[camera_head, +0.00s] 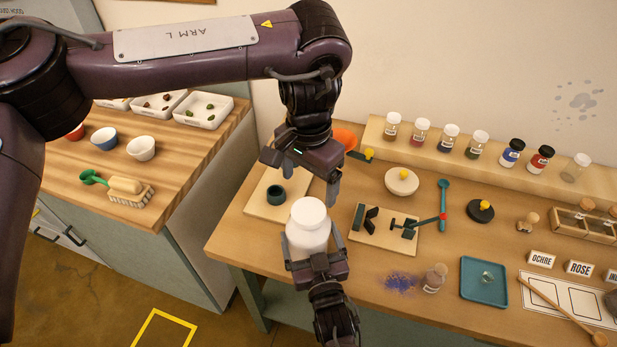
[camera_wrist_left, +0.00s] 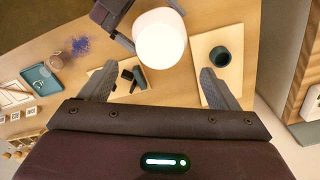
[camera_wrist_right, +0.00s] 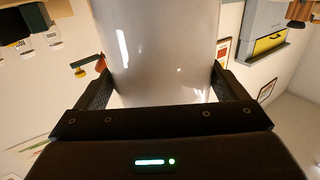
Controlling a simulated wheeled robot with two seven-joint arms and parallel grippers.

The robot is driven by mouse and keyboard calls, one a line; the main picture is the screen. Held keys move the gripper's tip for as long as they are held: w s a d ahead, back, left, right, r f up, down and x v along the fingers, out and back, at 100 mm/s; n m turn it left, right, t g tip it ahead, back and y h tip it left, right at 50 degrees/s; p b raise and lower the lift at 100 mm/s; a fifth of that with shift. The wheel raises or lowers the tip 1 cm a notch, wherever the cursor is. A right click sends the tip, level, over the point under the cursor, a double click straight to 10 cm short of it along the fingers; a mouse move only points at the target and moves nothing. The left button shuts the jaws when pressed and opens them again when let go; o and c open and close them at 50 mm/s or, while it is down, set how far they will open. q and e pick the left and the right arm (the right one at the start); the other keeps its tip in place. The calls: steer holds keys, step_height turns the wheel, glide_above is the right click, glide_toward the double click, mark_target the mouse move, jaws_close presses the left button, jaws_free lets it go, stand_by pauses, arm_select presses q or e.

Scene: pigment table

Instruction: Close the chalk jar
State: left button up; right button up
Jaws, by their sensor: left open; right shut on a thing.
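The white chalk jar (camera_head: 309,225) is upright in my right gripper (camera_head: 313,250), whose fingers close on its sides, in front of the table's left part. Its pale body fills the middle of the right wrist view (camera_wrist_right: 160,45). In the left wrist view its round top (camera_wrist_left: 160,38) is bright white; I cannot tell whether that is a lid or the contents. My left gripper (camera_head: 311,178) is open, pointing down above and just behind the jar, with nothing between its fingers. I cannot tell which loose piece, if any, is the jar's lid.
A dark teal ring-shaped cup (camera_head: 276,195) stands on a wooden board behind the jar. Several pigment jars line the back shelf.

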mark_target(308, 211)
arm_select(q)
steer(key=shift+f, duration=4)
